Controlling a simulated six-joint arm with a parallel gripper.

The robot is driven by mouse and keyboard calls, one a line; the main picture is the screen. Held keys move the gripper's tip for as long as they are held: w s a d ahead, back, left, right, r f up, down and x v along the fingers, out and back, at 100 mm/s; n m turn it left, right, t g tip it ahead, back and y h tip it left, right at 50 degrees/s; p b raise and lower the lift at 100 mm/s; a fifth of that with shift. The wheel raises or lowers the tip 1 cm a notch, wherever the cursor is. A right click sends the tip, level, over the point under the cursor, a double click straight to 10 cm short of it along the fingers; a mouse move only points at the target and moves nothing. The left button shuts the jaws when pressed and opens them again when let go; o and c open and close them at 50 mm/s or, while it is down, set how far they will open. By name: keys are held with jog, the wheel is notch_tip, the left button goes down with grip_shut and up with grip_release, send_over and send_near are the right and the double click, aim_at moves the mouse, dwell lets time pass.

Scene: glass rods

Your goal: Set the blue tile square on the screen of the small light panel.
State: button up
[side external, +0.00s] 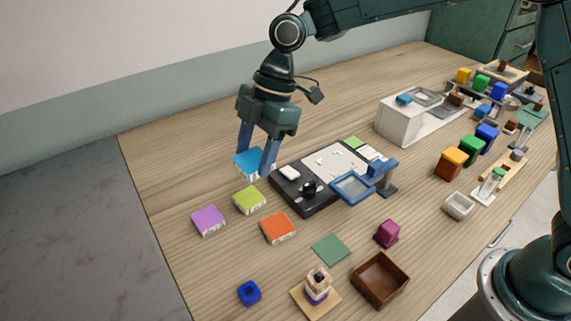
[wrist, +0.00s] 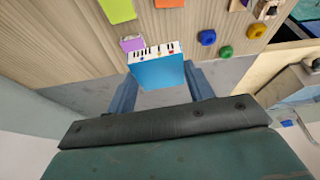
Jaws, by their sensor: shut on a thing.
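My gripper (side external: 256,160) is shut on the blue tile (side external: 246,161), with one finger at each side of it. The tile is tilted in the side external view, and I cannot tell its height above the table. In the wrist view, the blue tile (wrist: 160,73) sits between the fingers of my gripper (wrist: 162,86); its edge has a black-and-white key pattern. A dark slab with a pale screen (side external: 325,160), seemingly the small light panel, lies to the right of the gripper. Small pale pieces, a white block and a black knob show on it. The wrist view does not show it.
Green (side external: 250,200), purple (side external: 208,220) and orange (side external: 278,228) tiles lie in front of the gripper. A blue-framed magnifier (side external: 352,187) overhangs the slab's right front. A white box (side external: 402,120) stands behind right. Bare wood lies left and behind.

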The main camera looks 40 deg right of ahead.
jog(key=w+d+f, duration=0.2)
jog(key=d, duration=0.5)
jog(key=w+d+f, duration=0.1)
jog(key=d+f, duration=0.1)
jog(key=d, duration=0.4)
send_over(333, 166)
jog(key=d, duration=0.2)
jog(key=f, duration=0.3)
jog(key=shift+a+f+m, duration=0.2)
jog(key=shift+f+m, duration=0.2)
jog(key=shift+f, duration=0.15)
jog(key=shift+f, duration=2.6)
jog(key=o, duration=1.1)
jog(key=shift+o, duration=0.2)
